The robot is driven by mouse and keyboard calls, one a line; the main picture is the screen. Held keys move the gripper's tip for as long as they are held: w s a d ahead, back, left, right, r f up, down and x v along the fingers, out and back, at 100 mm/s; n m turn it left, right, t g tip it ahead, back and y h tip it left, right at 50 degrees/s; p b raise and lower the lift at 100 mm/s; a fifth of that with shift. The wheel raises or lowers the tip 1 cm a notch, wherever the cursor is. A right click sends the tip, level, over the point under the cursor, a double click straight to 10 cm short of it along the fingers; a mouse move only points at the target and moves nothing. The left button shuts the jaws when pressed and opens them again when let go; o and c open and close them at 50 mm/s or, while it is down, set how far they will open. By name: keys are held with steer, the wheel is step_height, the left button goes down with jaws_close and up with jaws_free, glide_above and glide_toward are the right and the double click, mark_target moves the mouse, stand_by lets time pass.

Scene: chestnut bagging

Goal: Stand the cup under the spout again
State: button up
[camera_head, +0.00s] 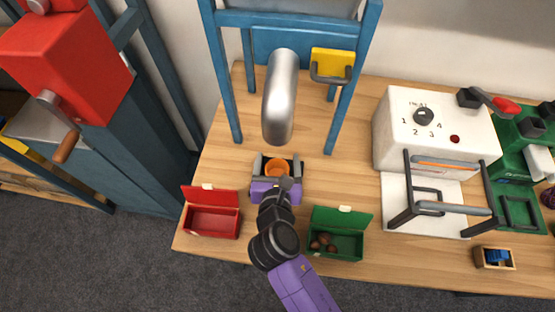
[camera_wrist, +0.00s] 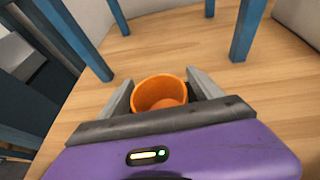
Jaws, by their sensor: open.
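The orange cup (camera_head: 277,168) stands upright on the wooden table, below and slightly in front of the silver spout (camera_head: 280,98). In the wrist view the cup (camera_wrist: 160,93) is seen from above at a slant, with its mouth facing up. My gripper (camera_head: 277,165) is open, with one grey finger on each side of the cup. In the wrist view the fingers of my gripper (camera_wrist: 161,92) flank the cup closely. I cannot tell whether either finger touches it. The lower near side of the cup is hidden behind the gripper body.
A blue frame (camera_head: 226,80) stands around the spout, its legs behind the cup. An open red box (camera_head: 212,220) is at the left and an open green box (camera_head: 337,240) with chestnuts at the right. A white machine (camera_head: 436,130) stands further right.

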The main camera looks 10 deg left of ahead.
steer(key=shift+r, duration=0.15)
steer(key=v, duration=1.2)
